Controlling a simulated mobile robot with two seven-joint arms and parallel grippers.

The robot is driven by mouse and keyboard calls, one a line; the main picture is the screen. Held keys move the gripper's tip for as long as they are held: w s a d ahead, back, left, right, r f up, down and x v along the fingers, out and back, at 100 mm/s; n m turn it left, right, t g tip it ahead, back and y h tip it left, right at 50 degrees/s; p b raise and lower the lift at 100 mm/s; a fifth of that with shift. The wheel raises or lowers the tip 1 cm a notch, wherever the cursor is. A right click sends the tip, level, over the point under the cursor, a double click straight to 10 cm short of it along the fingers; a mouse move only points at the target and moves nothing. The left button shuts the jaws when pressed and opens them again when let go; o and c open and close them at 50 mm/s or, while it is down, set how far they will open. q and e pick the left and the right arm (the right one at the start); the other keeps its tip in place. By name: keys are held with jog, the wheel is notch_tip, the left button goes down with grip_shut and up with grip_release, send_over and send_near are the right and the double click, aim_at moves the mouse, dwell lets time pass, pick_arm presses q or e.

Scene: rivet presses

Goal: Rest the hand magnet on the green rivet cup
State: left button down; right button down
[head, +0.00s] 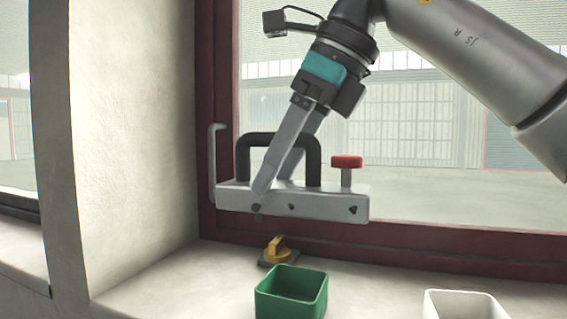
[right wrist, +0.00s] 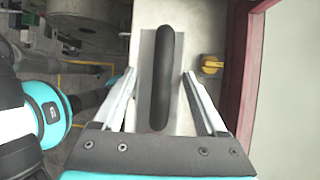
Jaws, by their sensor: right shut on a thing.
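The hand magnet (head: 330,203) is a light grey bar with a black arched handle (head: 313,160) and a red knob (head: 347,161) on its right end. My right gripper (head: 275,184) is shut on it, with one finger in front of the bar, and holds it in the air roughly level. The green rivet cup (head: 291,308) is square and open-topped, on the pale sill below the magnet, apart from it. In the right wrist view the black handle (right wrist: 160,80) lies between the fingers; the green cup does not show there. My left gripper is not in view.
A white open container (head: 432,307) stands on the sill at the lower right. A yellow knob on a dark base (head: 275,250) sits behind the green cup. A dark red window frame (head: 500,244) runs behind, and a pale wall (head: 130,130) rises at left.

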jog(key=shift+w+f, duration=0.2)
jog(key=shift+f, duration=0.1)
jog(key=shift+f+b, duration=0.75)
jog(key=shift+b, duration=0.05)
notch_tip(320, 180, down, 6)
jog(key=b, duration=0.4)
jog(key=shift+f+b, duration=0.2)
jog(key=shift+b, duration=0.15)
jog(key=shift+c, duration=0.9)
grip_release()
jog(key=shift+o, duration=0.9)
jog(key=shift+f, duration=0.15)
